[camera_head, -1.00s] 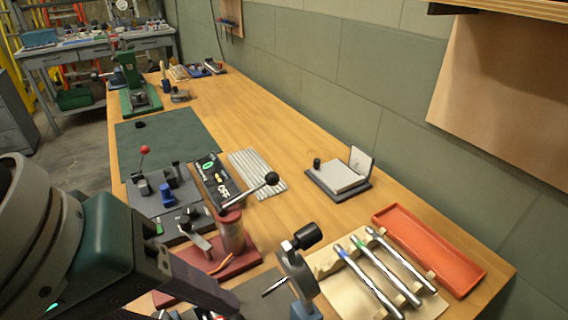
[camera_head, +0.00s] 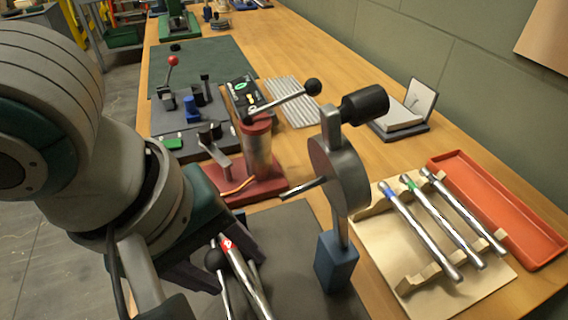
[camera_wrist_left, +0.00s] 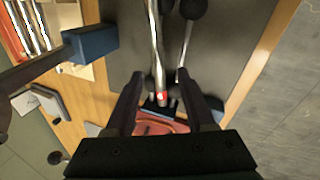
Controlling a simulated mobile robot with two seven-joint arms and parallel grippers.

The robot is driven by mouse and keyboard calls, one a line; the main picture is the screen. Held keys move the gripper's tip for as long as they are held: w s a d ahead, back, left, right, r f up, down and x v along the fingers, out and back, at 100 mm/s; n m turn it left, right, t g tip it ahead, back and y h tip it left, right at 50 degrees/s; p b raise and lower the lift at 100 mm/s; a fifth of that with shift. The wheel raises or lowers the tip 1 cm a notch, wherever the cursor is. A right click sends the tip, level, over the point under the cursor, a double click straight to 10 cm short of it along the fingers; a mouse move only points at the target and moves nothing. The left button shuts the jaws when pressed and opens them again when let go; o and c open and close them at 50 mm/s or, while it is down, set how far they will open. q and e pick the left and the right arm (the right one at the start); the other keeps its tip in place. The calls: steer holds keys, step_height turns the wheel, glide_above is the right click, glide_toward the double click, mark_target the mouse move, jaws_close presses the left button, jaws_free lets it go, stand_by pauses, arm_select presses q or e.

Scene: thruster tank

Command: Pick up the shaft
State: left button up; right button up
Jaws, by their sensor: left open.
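A silver shaft with a red band (camera_head: 238,270) lies over the dark mat at the bottom of the head view. It also shows in the wrist view (camera_wrist_left: 156,45), its red-banded end between my fingers. My left gripper (camera_head: 222,262) is open around that end; in the wrist view its two fingers (camera_wrist_left: 161,84) stand apart on either side of the shaft. Contact cannot be told. Three other silver shafts (camera_head: 437,222), at least two with coloured bands, lie on a wooden rack (camera_head: 480,298) at the right. My right gripper is not in view.
A lever with a black ball (camera_head: 215,259) lies close beside the red-banded shaft. A grey stand with a blue base (camera_head: 339,262) and a red-based lever press (camera_head: 262,185) stand close by. An orange tray (camera_head: 500,205) is at the right.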

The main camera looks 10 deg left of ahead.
arm_select(q)
steer(key=shift+x, duration=0.85)
steer(key=shift+c, duration=0.4)
jaws_close()
stand_by(0.4)
